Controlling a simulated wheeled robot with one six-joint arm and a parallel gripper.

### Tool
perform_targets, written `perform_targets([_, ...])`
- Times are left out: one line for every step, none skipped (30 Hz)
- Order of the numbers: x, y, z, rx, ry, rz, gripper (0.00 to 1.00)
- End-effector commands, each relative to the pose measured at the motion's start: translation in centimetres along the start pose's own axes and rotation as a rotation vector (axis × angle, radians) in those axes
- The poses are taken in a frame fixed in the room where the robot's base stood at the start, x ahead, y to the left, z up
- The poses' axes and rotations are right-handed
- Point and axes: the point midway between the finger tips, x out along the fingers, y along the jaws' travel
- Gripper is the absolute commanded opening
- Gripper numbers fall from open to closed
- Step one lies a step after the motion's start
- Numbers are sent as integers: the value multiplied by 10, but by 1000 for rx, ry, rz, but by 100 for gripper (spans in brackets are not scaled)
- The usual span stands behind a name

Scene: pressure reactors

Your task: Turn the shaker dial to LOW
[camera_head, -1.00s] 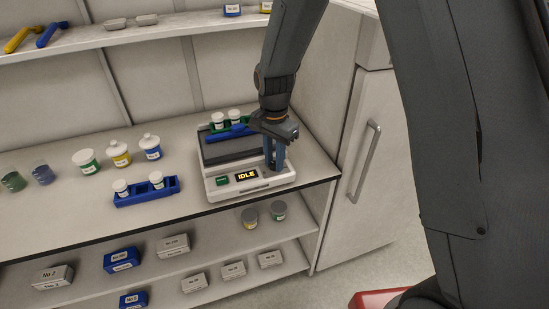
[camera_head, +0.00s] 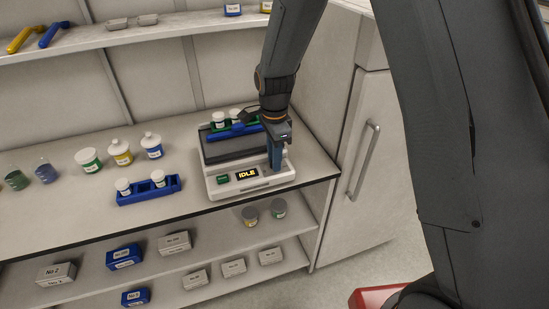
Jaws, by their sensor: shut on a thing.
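The shaker (camera_head: 224,188) is a pale box with a dark platform, standing on the counter near its right end. Its front panel has a small green button (camera_head: 223,179) and a display (camera_head: 247,174) that reads IDLE. My gripper (camera_head: 276,168) points down at the right end of the front panel. It is shut on the dial there, which its fingers hide, so the dial's setting cannot be read.
A blue rack (camera_head: 150,195) with two jars stands left of the shaker. Several jars and beakers (camera_head: 87,160) stand further left. Boxes (camera_head: 123,257) and two jars fill the shelf below. A fridge-like cabinet (camera_head: 365,150) stands close on the right.

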Motion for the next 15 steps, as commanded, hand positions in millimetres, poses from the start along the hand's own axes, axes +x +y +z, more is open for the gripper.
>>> perform_targets([-1,-1,-1,1,1,-3,1])
perform_targets([-1,-1,-1,1,1,-3,1])
perform_targets([-1,-1,-1,1,1,-3,1])
perform_targets([-1,-1,-1,1,1,-3,1])
perform_targets([-1,-1,-1,1,1,-3,1])
perform_targets([-1,-1,-1,1,1,-3,1])
perform_targets([-1,-1,-1,1,1,-3,1])
perform_targets([-1,-1,-1,1,1,-3,1])
perform_targets([-1,-1,-1,1,1,-3,1])
perform_targets([-1,-1,-1,1,1,-3,26])
perform_targets([-1,-1,-1,0,1,-3,31])
perform_targets([-1,-1,-1,0,1,-3,38])
perform_targets([-1,-1,0,0,1,-3,42])
perform_targets([-1,-1,0,0,1,-3,42])
perform_targets([-1,-1,0,0,0,-3,42])
